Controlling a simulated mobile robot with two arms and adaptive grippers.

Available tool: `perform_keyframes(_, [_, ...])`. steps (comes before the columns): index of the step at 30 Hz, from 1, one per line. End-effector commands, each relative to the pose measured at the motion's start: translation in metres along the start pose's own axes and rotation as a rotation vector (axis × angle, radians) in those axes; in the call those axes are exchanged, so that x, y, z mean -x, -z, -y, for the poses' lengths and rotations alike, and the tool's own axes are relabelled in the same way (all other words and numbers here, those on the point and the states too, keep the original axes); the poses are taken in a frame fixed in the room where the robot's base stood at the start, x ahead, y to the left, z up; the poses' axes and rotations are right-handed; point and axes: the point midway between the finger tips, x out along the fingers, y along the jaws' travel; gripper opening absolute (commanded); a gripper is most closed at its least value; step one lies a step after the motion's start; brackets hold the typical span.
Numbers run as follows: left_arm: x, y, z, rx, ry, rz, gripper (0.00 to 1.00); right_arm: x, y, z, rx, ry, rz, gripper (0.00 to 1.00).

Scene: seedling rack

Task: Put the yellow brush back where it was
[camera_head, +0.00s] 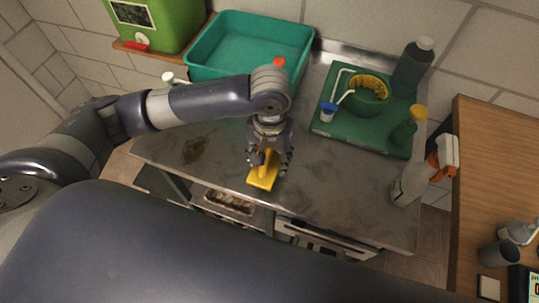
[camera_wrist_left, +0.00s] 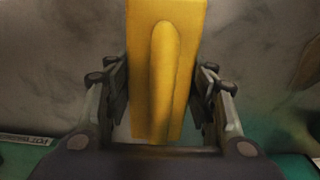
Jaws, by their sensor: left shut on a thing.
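The yellow brush (camera_head: 263,179) is in my left gripper (camera_head: 270,160), over the front middle of the grey counter in the head view. In the left wrist view the brush (camera_wrist_left: 165,70) fills the middle, with a raised ridge along it. The two fingers of the left gripper (camera_wrist_left: 163,95) stand on either side of it, shut on it. I cannot tell whether the brush touches the counter or hangs just above it. My right gripper shows in neither view.
A teal basin (camera_head: 245,30) stands at the back left of the counter (camera_head: 335,190). A green tray (camera_head: 350,138) with bottles and a green pot (camera_head: 368,103) is at the right. A spray bottle (camera_head: 408,185) stands at the right edge. The front right counter is clear.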

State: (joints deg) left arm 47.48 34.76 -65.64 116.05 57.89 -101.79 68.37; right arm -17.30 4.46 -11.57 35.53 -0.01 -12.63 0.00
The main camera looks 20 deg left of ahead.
Motion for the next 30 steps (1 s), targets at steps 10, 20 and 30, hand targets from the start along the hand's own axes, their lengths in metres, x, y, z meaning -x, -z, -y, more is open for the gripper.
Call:
perform_keyframes(10, [-0.002,0.0,0.0,0.0,-0.001,0.0,0.57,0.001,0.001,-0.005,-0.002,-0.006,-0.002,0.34])
perform_keyframes(20, [-0.002,0.0,0.0,0.0,-0.001,-0.001,0.71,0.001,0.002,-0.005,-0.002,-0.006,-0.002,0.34])
perform_keyframes(30, [0.032,0.001,-0.001,-0.001,-0.004,-0.006,0.71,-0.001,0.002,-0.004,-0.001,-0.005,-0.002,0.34])
